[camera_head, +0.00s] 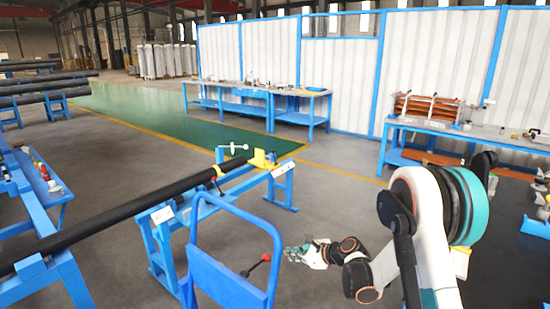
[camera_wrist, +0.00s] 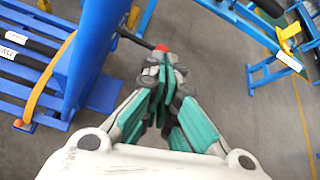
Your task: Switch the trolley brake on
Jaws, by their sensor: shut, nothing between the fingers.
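The blue trolley (camera_head: 228,283) stands at the bottom centre of the head view, with its tubular push handle upright. A black lever with a red knob (camera_head: 266,257), apparently the brake lever, sticks out at its right side, tilted up to the right. My gripper (camera_head: 289,254) is just right of the knob. In the wrist view the trolley's blue upright (camera_wrist: 92,50) is at left. The red knob (camera_wrist: 161,47) shows just beyond my shut, empty fingertips (camera_wrist: 168,62). I cannot tell whether they touch it. The fingers hide part of the area below the knob.
A long black pipe (camera_head: 110,218) lies on blue stands behind and left of the trolley. In the wrist view an orange strap (camera_wrist: 45,85) crosses the blue slats at left. Blue workbenches (camera_head: 265,92) stand along the back wall. Grey floor right of the trolley is open.

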